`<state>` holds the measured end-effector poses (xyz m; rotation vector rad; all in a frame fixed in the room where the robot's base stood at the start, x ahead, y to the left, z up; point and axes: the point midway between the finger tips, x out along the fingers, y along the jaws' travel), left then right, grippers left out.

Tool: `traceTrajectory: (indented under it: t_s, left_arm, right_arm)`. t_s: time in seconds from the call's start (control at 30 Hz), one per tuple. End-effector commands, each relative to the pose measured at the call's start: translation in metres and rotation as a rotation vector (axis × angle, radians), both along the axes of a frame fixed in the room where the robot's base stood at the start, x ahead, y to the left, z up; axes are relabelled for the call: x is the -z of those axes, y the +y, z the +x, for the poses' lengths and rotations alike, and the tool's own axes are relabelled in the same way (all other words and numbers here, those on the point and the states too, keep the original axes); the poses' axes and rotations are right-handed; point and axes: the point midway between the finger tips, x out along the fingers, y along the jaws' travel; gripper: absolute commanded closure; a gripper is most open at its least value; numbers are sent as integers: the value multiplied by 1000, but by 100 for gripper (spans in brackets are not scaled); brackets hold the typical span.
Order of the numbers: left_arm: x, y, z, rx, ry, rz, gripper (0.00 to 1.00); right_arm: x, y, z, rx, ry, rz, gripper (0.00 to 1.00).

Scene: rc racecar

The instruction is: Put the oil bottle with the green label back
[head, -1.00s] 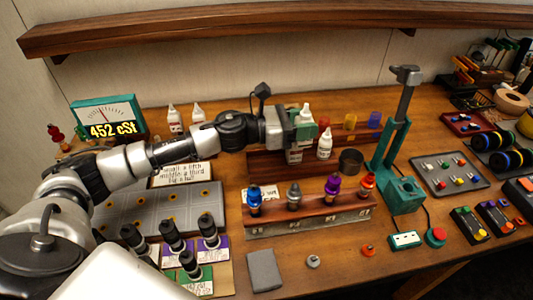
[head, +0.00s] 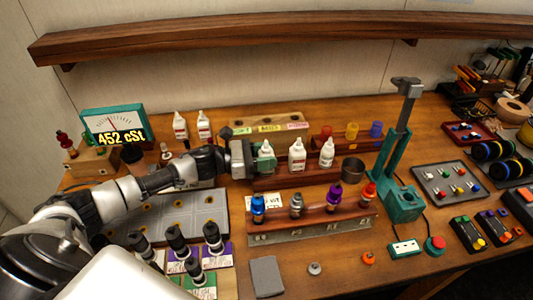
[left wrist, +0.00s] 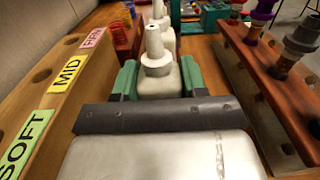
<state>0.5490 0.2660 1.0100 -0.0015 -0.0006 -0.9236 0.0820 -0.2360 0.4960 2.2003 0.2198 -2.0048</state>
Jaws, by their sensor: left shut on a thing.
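My left gripper (head: 264,161) is shut around a white oil bottle with a white nozzle cap (head: 266,147) at the left end of a low reddish wooden rack (head: 285,182). In the left wrist view the green fingers sit on both sides of the bottle (left wrist: 157,82), and it looks upright. Its label is hidden, and I cannot tell whether its base rests on the rack. Two similar bottles stand to its right, one beside it (head: 297,155) and one farther along (head: 327,153). My right gripper is not in view.
A wooden block with SOFT, MID and FIRM labels (left wrist: 62,80) lies behind the held bottle. Two more white bottles (head: 180,126) (head: 204,125) stand at back left. In front is a rack of colored shocks (head: 310,216). A dark cup (head: 353,170) and green press (head: 400,200) stand right.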

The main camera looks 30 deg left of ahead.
Motion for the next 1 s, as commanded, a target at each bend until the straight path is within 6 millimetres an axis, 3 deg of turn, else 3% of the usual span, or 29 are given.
traceTrajectory:
  t_s: [0.3,0.33,0.5,0.87,1.0]
  left_arm:
    - [5,0,0,1,-1,1,82]
    - [4,0,0,1,-1,1,55]
    - [3,0,0,0,1,1,32]
    - [-3,0,0,0,1,1,32]
    - [5,19,-14,-1,3,3,32]
  right_arm:
    - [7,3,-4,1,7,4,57]
    - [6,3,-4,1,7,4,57]
    - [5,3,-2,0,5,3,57]
    - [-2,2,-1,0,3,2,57]
    - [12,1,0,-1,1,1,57]
